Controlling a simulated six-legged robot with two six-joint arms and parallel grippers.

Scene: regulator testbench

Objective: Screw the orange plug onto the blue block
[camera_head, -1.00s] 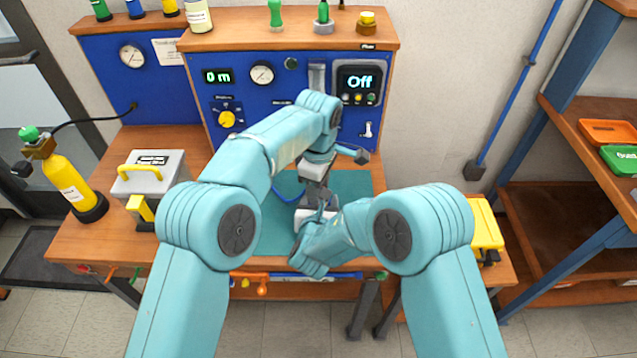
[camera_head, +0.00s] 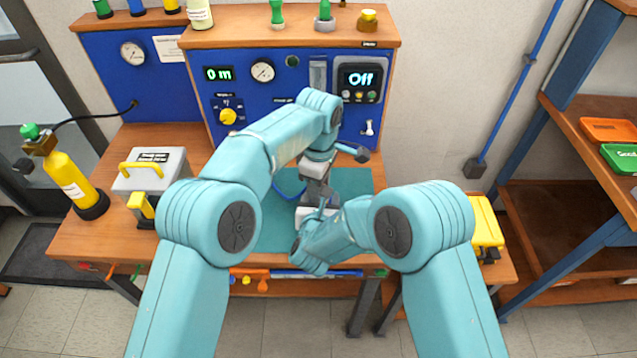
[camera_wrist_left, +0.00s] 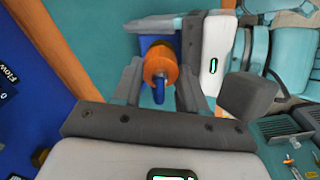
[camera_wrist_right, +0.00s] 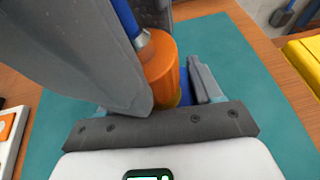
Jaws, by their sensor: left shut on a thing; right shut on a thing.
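The orange plug (camera_wrist_left: 160,64) sits between the fingers of my left gripper (camera_head: 318,194), which is shut on it; a blue stem sticks out of the plug's near end. The blue block (camera_wrist_left: 152,42) shows directly behind the plug in the left wrist view. In the right wrist view the plug (camera_wrist_right: 164,72) stands at the block (camera_wrist_right: 194,108), which my right gripper (camera_head: 312,216) is shut on. Plug and block are in line and seem to touch; how far the thread is engaged is hidden. In the head view the arms cover both parts.
The work is above a teal mat (camera_head: 272,228) on a wooden bench. The blue panel (camera_head: 290,100) with its dials and display stands behind. A grey case (camera_head: 150,180) and a yellow cylinder (camera_head: 72,184) are on the left; a yellow case (camera_head: 486,228) is on the right.

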